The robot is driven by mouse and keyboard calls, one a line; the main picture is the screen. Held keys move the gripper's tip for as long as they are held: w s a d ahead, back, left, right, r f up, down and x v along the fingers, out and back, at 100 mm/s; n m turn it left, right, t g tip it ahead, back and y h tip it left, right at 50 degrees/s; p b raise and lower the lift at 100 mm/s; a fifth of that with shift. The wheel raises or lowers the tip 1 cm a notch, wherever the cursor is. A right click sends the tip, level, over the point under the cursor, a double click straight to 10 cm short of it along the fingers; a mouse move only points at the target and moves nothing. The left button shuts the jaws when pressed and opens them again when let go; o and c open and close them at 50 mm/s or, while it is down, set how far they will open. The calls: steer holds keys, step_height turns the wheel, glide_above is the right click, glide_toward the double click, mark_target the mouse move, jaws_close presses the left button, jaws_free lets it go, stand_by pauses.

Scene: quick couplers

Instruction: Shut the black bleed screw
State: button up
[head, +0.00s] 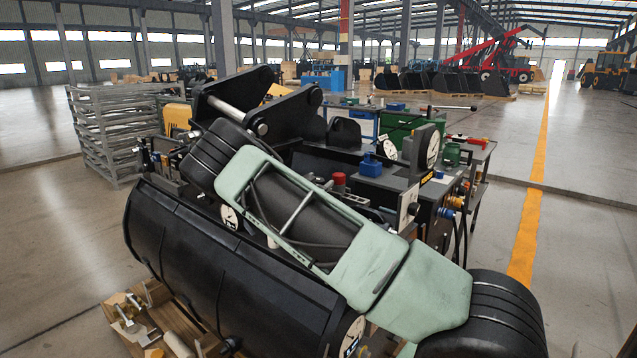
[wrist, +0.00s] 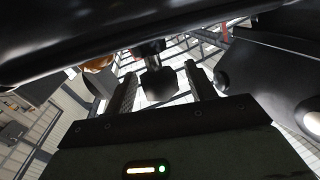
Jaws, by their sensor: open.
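In the wrist view my gripper (wrist: 160,72) is open, with one dark finger on each side. A black blocky piece on a short stem (wrist: 158,82) shows between the fingers, with gaps to both. It may be the black bleed screw, but I cannot tell for sure, nor how far it is turned. In the head view my pale green arm crosses the middle and hides the area behind it. The gripper and the bleed screw cannot be made out there.
A large black bucket attachment (head: 215,255) fills the near left. Behind my arm, a bench carries a red knob (head: 338,179), a blue fitting (head: 370,165), a round gauge (head: 433,150) and coloured couplers. A grey rack (head: 105,125) stands left. Open floor lies right.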

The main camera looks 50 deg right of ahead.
steer(key=c, duration=1)
steer(key=shift+o, duration=0.2)
steer(key=shift+m+g, duration=0.4)
steer(key=m+g, duration=0.1)
steer(key=g, duration=0.2)
steer(key=shift+m, duration=0.4)
steer(key=m+g, duration=0.1)
steer(key=g, duration=0.1)
steer(key=m+g+b, duration=0.1)
steer(key=m+g, duration=0.1)
steer(key=g, duration=0.1)
steer(key=shift+f+m+y, duration=0.2)
steer(key=shift+m+y, duration=0.1)
steer(key=shift+y, duration=0.1)
steer(key=shift+m+g+y+b, duration=1.05)
steer(key=shift+m+g, duration=0.35)
steer(key=shift+g, duration=0.7)
steer(key=shift+r+m+g+y+b, duration=0.15)
steer(key=shift+m+g+y+b, duration=0.3)
steer(key=shift+m+g+y, duration=0.4)
